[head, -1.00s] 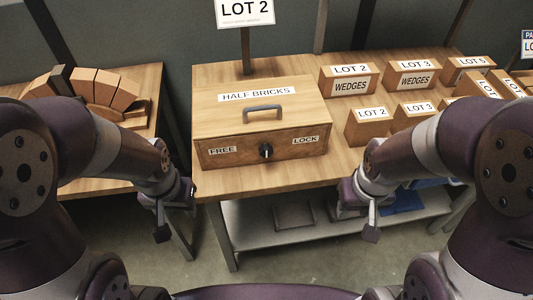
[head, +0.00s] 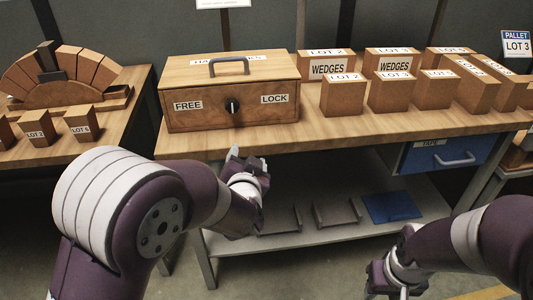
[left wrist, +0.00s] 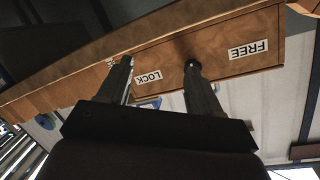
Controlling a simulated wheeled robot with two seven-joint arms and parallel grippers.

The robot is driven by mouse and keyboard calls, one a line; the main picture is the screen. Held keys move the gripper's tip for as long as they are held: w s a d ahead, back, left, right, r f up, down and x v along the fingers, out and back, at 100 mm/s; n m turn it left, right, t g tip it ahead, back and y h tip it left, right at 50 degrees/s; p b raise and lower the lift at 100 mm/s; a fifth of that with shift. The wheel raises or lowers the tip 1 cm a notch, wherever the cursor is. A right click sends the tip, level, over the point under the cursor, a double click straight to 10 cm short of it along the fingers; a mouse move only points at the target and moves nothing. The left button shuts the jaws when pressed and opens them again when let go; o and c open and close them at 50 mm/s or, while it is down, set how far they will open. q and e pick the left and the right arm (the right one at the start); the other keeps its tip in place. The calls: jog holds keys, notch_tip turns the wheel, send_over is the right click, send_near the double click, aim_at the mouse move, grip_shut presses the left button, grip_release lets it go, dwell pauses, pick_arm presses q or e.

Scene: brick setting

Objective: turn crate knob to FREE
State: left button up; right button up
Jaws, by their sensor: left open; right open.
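The wooden crate (head: 200,121) stands on the bench with its lid down and a grey handle on top. On its front, the dark knob (head: 232,106) with a pale mark sits between the FREE label (head: 188,106) and the LOCK label (head: 274,99). The mark looks roughly upright. My left gripper (head: 248,160) is open and empty, below and in front of the crate, apart from the knob. In the left wrist view its fingers (left wrist: 160,64) point at the crate front; one finger seems to cover the knob. My right gripper (head: 388,284) is low at the right, open and empty.
Labelled wedge blocks (head: 342,96) stand right of the crate. A brick arch (head: 70,92) sits on the left bench. The bench edge (head: 330,143) lies close to my left gripper. A blue drawer (head: 447,153) and lower shelf (head: 300,240) are below.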

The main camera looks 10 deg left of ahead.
aim_at(232, 109)
pick_arm(q)
notch_tip(232, 109, up, 5)
jog(key=a+t+y, duration=0.2)
jog(key=y, duration=0.1)
jog(key=shift+m, duration=0.5)
jog(key=b+x, duration=0.1)
jog(key=x, duration=1.1)
jog(key=shift+a+f, duration=0.1)
jog(key=shift+a, duration=0.1)
jog(key=shift+w+a, duration=0.15)
jog(key=shift+w, duration=0.45)
jog(key=c, duration=1)
jog(key=shift+c, duration=0.2)
